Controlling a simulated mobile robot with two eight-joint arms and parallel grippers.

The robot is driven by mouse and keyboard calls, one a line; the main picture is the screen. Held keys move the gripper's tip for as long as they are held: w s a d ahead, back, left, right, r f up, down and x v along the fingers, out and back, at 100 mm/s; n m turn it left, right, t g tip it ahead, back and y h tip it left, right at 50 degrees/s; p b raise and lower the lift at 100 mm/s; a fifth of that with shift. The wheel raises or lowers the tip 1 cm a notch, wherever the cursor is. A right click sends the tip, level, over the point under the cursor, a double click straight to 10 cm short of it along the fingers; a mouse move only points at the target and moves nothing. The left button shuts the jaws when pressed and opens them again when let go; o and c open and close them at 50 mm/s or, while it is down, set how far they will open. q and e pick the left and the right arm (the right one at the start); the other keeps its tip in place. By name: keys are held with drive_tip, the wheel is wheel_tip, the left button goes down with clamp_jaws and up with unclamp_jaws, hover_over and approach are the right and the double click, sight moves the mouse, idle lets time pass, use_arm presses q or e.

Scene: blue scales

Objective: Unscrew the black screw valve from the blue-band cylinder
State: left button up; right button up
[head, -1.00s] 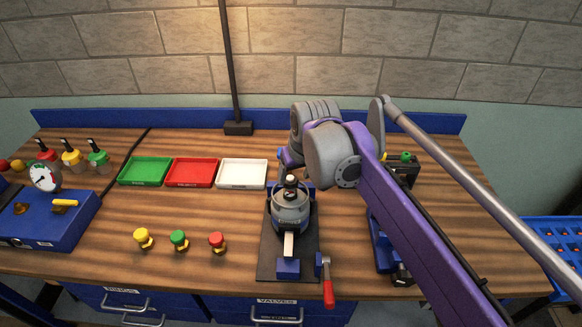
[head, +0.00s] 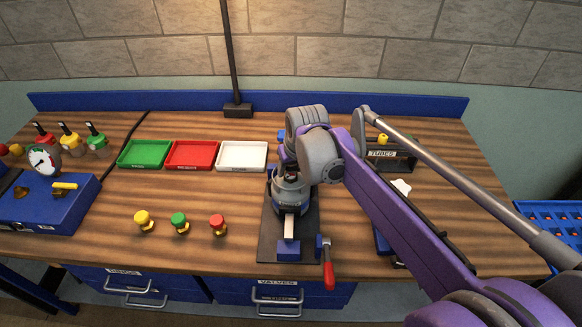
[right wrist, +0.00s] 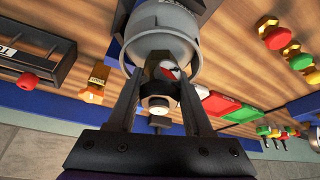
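The grey cylinder (head: 290,198) stands upright in a dark clamp stand (head: 272,235) on the bench; a bluish band shows faintly on it. In the right wrist view the cylinder (right wrist: 165,20) and its round collar are close ahead. My right gripper (right wrist: 162,85) is at the cylinder's top, its two dark fingers on either side of the valve (right wrist: 158,103). The fingers are close to the valve; I cannot tell whether they touch it. In the head view my right gripper (head: 289,171) hides most of the valve. My left gripper is not in view.
Green (head: 144,154), red (head: 191,155) and white (head: 242,156) trays lie left of the cylinder. Yellow, green and red knobbed valves (head: 180,223) stand in front of them. A red-handled lever (head: 328,270) is beside the stand. A tubes rack (head: 384,154) stands right, behind my arm.

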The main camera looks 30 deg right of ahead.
clamp_jaws()
drive_tip(key=n+y, duration=0.1)
drive_tip(key=n, duration=0.2)
drive_tip(key=shift+n, duration=0.3)
drive_tip(key=n, duration=0.2)
drive_tip(key=n+y, duration=0.1)
drive_tip(key=shift+n+g+y, duration=0.3)
drive_tip(key=shift+n, duration=0.1)
drive_tip(key=n+y, duration=0.1)
drive_tip(key=n, duration=0.2)
drive_tip(key=n+g+y+p, duration=0.1)
drive_tip(key=n, duration=0.2)
drive_tip(key=shift+r, duration=0.1)
drive_tip(key=n+g, duration=0.1)
drive_tip(key=n, duration=0.1)
drive_tip(key=n+g, duration=0.1)
drive_tip(key=n, duration=0.2)
drive_tip(key=shift+w+y, duration=0.1)
drive_tip(key=shift+y, duration=0.2)
drive_tip(key=shift+n+g, duration=0.5)
drive_tip(key=shift+n, duration=0.3)
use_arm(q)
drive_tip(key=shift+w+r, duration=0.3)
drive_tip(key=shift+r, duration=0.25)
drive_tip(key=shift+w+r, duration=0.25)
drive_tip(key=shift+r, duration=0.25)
use_arm(e)
drive_tip(key=o, duration=0.8)
unclamp_jaws()
